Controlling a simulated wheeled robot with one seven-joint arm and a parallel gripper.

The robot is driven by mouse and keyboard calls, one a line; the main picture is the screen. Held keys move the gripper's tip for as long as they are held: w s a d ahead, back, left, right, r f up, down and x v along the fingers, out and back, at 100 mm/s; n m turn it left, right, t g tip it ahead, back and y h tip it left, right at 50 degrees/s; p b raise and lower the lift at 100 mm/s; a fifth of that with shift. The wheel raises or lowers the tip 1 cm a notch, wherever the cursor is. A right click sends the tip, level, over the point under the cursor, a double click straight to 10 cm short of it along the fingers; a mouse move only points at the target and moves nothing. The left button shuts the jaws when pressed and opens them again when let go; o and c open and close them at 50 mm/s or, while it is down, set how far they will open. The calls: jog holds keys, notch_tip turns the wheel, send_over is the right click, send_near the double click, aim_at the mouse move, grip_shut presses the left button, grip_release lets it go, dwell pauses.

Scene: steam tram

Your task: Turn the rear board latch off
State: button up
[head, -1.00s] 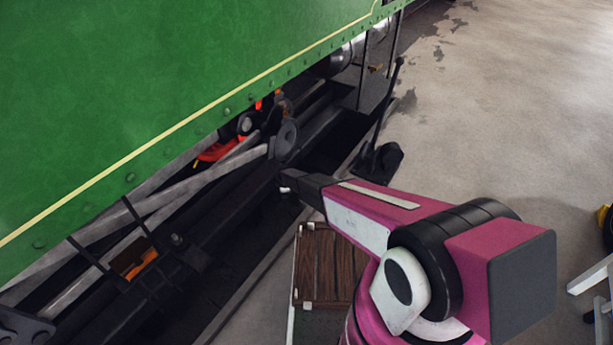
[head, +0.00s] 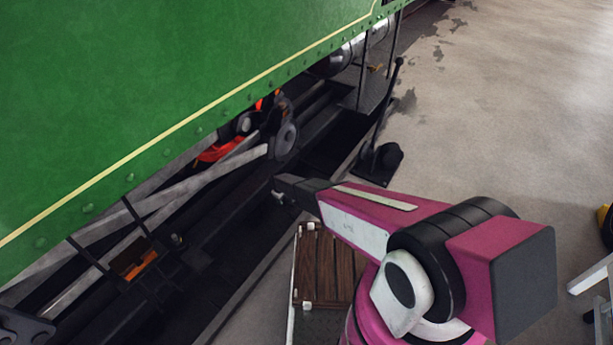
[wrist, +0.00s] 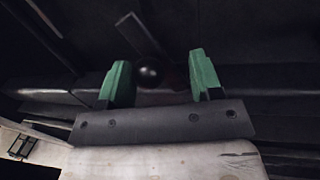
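In the wrist view, a small dark round knob (wrist: 149,72) shows between the two green fingertips of my gripper (wrist: 160,77). It lies closer to the left finger, and a gap separates it from the right one. It may be the rear board latch's handle, but I cannot tell for sure. My gripper is open and its fingers do not press on the knob. In the head view, my gripper (head: 279,188) points left at the dark running board beneath the green tram body (head: 150,80). The latch cannot be made out there.
Grey rods and a round crank (head: 285,139) lie just beyond my gripper. A black upright lever (head: 386,112) stands to the right. A wooden-topped step or crate (head: 326,265) is below my arm. Open concrete floor lies to the right.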

jog(key=shift+s+a+m, duration=0.2)
jog(key=shift+s+m, duration=0.1)
jog(key=shift+m, duration=0.4)
notch_tip(320, 180, up, 8)
jog(key=s, duration=0.1)
jog(key=s+d+r+m, duration=0.3)
jog(key=s+d+r, duration=0.1)
jog(key=d+r, duration=0.9)
notch_tip(320, 180, up, 3)
jog(key=shift+d+f+g, duration=0.2)
jog(key=shift+d+g, duration=0.1)
jog(key=shift+g, duration=0.1)
jog(key=w+a+f+m+g+y, duration=0.1)
jog(key=w+a+f+m+y, duration=0.15)
jog(key=a+f, duration=0.35)
jog(key=w+a+f+m+g+y, duration=0.1)
jog(key=w+a+f, duration=0.35)
jog(key=f, duration=0.25)
jog(key=x, duration=1.1)
jog(key=shift+w, duration=0.1)
grip_shut()
